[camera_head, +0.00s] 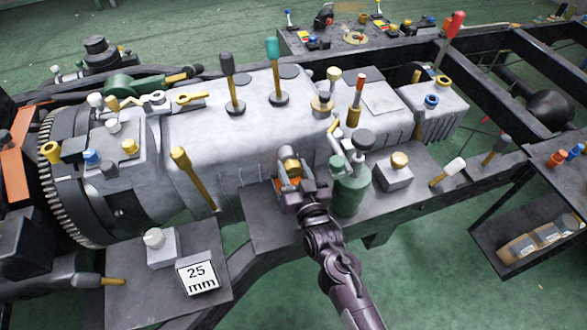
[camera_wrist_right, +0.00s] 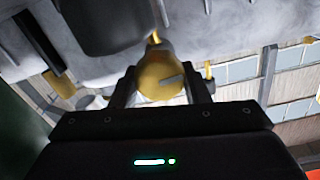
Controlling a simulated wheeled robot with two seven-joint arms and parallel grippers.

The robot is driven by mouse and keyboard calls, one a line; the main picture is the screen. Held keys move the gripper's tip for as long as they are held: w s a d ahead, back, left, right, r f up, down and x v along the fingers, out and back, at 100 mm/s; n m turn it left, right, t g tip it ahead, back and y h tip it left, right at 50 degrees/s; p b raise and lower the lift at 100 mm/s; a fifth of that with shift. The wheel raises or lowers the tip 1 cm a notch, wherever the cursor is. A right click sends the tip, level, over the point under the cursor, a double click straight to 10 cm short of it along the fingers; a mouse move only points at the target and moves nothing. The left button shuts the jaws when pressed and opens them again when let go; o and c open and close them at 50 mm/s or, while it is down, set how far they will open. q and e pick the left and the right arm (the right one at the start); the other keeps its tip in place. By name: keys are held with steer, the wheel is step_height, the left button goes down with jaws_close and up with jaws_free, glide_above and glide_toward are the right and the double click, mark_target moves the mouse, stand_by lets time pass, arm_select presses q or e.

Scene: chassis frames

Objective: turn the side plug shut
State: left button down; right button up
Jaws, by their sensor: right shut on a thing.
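The side plug, a rounded gold knob with a small grey mark (camera_wrist_right: 158,70), sits at the side of the grey housing. In the head view its gold part (camera_head: 291,165) shows just beyond my right gripper (camera_head: 291,182). In the right wrist view the two dark fingers of my right gripper (camera_wrist_right: 160,88) stand on either side of the plug, shut on it. How far the plug sits in the housing is hidden. The grey gearbox housing (camera_head: 205,135) lies across the head view. My left gripper is not in view.
A green bottle-like canister (camera_head: 351,190) stands close to the right of my right gripper. A grey block with a gold cap (camera_head: 396,172) is farther right. A white "25 mm" sign (camera_head: 198,277) stands at lower left. Several upright levers rise from the housing top. Green floor is clear below.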

steer(key=shift+m, duration=0.5)
steer(key=o, duration=1)
steer(key=v, duration=0.8)
steer(key=shift+b, duration=0.35)
